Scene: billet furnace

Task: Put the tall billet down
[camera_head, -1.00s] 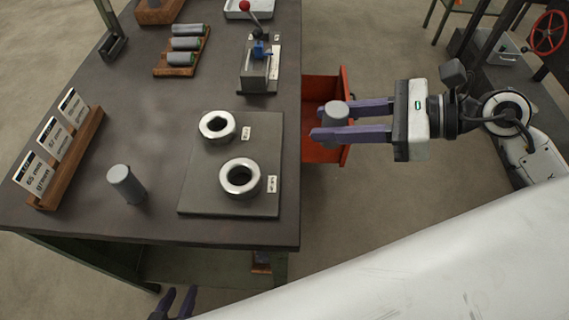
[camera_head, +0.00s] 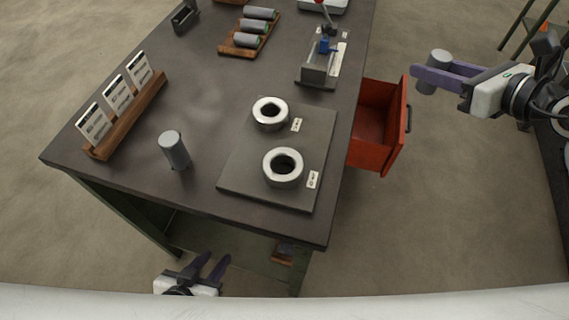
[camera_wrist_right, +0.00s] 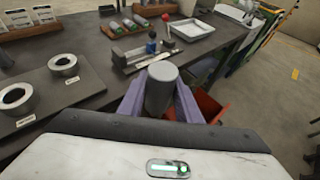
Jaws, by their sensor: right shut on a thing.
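A grey cylindrical billet (camera_head: 434,62) is held upright between the purple fingers of my right gripper (camera_head: 428,75), over the floor to the right of the bench. In the right wrist view the billet (camera_wrist_right: 161,88) stands between both fingers, and its lower end is hidden. Another grey billet (camera_head: 174,149) stands upright on the bench top, left of the grey plate. My left gripper (camera_head: 212,262) is low in front of the bench's near edge, empty, its fingers apart.
The bench (camera_head: 205,100) carries a plate (camera_head: 237,177) with two metal rings, a card rack (camera_head: 125,132), a billet tray (camera_head: 240,50) and a lever fixture (camera_head: 318,68). An open red drawer (camera_head: 369,124) sticks out at its right. Bench room is clear around the standing billet.

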